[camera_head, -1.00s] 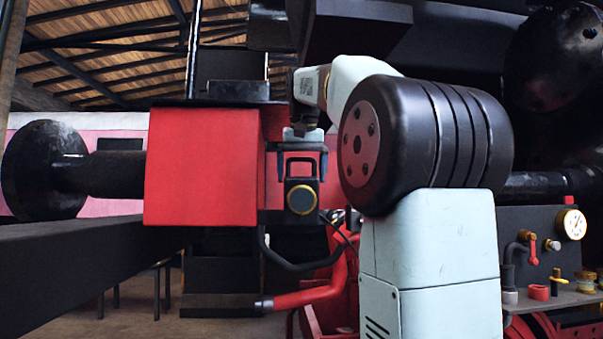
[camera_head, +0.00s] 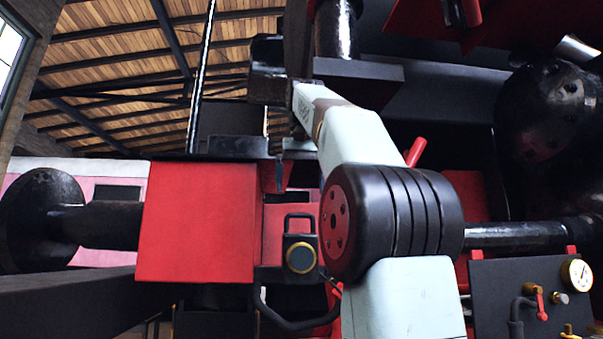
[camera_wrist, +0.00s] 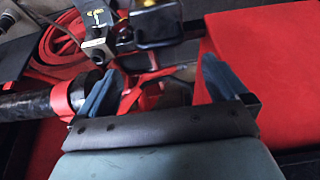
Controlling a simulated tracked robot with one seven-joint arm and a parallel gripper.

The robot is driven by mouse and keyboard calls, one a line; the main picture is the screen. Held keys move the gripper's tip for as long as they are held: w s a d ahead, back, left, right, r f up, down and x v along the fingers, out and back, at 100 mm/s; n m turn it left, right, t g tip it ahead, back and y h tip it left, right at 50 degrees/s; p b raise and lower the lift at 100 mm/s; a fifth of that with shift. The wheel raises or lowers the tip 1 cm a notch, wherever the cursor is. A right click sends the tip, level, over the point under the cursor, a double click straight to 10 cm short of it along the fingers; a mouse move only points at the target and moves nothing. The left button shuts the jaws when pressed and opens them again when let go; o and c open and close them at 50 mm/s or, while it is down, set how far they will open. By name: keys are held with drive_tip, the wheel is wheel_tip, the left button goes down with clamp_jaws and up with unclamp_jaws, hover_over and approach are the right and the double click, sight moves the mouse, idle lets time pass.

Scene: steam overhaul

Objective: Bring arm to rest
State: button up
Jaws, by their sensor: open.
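My gripper (camera_head: 293,172) hangs above the red buffer beam (camera_head: 197,222), close to its right end and partly hidden by my arm in the head view. In the wrist view my gripper (camera_wrist: 158,72) shows two blue-grey fingers spread apart, with nothing held between them. A black lamp (camera_head: 300,240) with a brass-ringed lens and a loop handle stands upright just below my gripper, apart from it. A black body with a yellow edge, likely this lamp (camera_wrist: 155,22), shows beyond the fingertips in the wrist view.
A black buffer (camera_head: 45,220) sticks out at left. A dark beam (camera_head: 65,310) crosses the lower left. Dark locomotive parts overhang my arm. A panel with a gauge (camera_head: 577,274) and valves stands at lower right. The red beam also fills the wrist view's right side (camera_wrist: 262,75).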

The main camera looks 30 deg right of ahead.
drive_tip(key=shift+v, duration=1.25)
drive_tip(key=s+a+f+n, duration=0.1)
drive_tip(key=s+a+f, duration=0.3)
drive_tip(key=f, duration=1.2)
drive_tip(key=s+a+f+n+t+y, duration=0.1)
drive_tip(key=s+a+f, duration=0.3)
drive_tip(key=f, duration=1.2)
drive_tip(key=s+a+f+n, duration=0.2)
drive_tip(key=s+f, duration=0.7)
drive_tip(key=f, duration=0.7)
drive_tip(key=shift+s+a+n+t+y, duration=0.3)
drive_tip(key=shift+s+a+y, duration=0.1)
drive_tip(key=shift+a, duration=0.5)
